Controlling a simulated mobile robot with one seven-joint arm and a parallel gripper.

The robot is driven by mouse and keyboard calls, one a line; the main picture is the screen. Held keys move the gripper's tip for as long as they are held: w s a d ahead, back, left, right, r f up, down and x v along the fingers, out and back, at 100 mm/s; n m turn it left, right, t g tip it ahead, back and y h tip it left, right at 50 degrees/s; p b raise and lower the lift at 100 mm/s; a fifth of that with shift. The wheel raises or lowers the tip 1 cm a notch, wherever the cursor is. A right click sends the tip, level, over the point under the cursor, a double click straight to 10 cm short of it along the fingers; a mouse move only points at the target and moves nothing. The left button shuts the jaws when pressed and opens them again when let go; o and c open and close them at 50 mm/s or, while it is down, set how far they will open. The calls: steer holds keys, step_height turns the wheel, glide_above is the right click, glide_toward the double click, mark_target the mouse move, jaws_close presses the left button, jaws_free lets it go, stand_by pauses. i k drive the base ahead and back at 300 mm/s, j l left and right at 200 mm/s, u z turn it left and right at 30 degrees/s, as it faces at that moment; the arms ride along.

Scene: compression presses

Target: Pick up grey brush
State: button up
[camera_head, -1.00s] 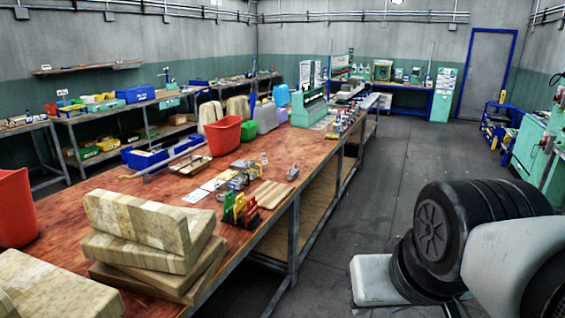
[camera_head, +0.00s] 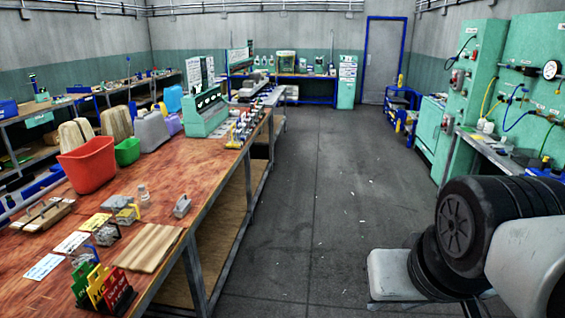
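I cannot make out a grey brush for certain. A small grey object (camera_head: 182,206) stands on the red-brown wooden workbench (camera_head: 200,166), near its right edge. It may be the brush, but it is too small to tell. Wooden-backed pieces (camera_head: 42,215) lie at the left of the bench, and their kind is unclear. Part of my arm shows at the lower right, over the floor and apart from the bench. My gripper is out of view.
A slatted wooden board (camera_head: 150,247), a tag rack (camera_head: 103,289), a red bin (camera_head: 88,165) and a green box (camera_head: 127,151) occupy the bench. Green panels (camera_head: 466,110) and a side bench (camera_head: 497,152) line the right.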

mark_target(182, 205)
steer(key=i, duration=0.8)
steer(key=i+l+u, duration=0.15)
steer(key=i, duration=0.65)
steer(key=i+u, duration=0.3)
steer(key=i, duration=0.15)
steer(key=i+l+u, duration=0.1)
steer(key=i+u, duration=0.25)
steer(key=i+l+u, duration=0.3)
steer(key=i, duration=0.15)
steer(key=i+u, duration=0.25)
steer(key=u, duration=0.15)
steer(key=i+l+u, duration=0.1)
steer(key=i+u, duration=0.15)
steer(key=u, duration=0.15)
steer(key=i+l+u, duration=0.15)
steer(key=u, duration=0.25)
steer(key=i, duration=0.05)
